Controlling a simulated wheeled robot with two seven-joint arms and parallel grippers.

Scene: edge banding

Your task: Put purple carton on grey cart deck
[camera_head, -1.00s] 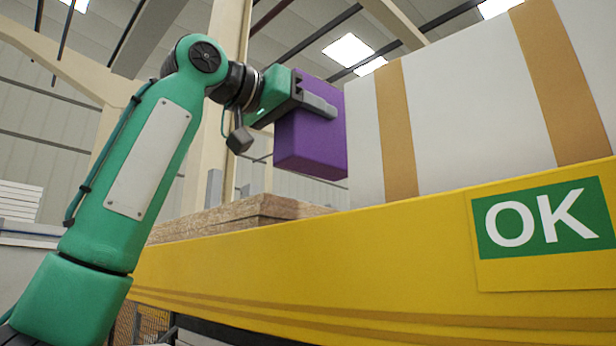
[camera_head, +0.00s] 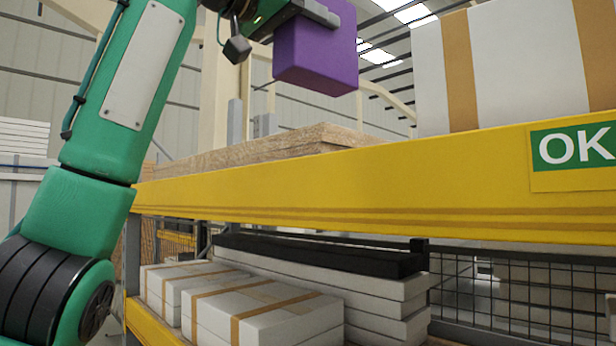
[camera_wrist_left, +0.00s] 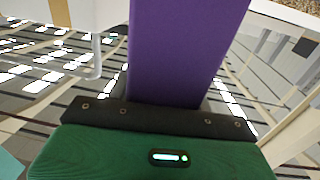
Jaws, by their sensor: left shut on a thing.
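The purple carton (camera_head: 315,48) is held in the air at the top middle of the head view, above the level of the yellow shelf beam. My left gripper (camera_head: 318,12) is shut on it, and the head view's top edge cuts part of the hand off. In the left wrist view the carton (camera_wrist_left: 182,50) fills the middle, right in front of the dark gripper base (camera_wrist_left: 160,116). No grey cart deck can be made out in these frames. My right gripper is not in view.
A yellow shelf beam (camera_head: 330,190) with a green OK sign (camera_head: 575,147) crosses the head view. Chipboard (camera_head: 250,150) and a large white taped box (camera_head: 500,65) rest on that level. Taped white boxes (camera_head: 260,310) and a black slab (camera_head: 320,255) lie below.

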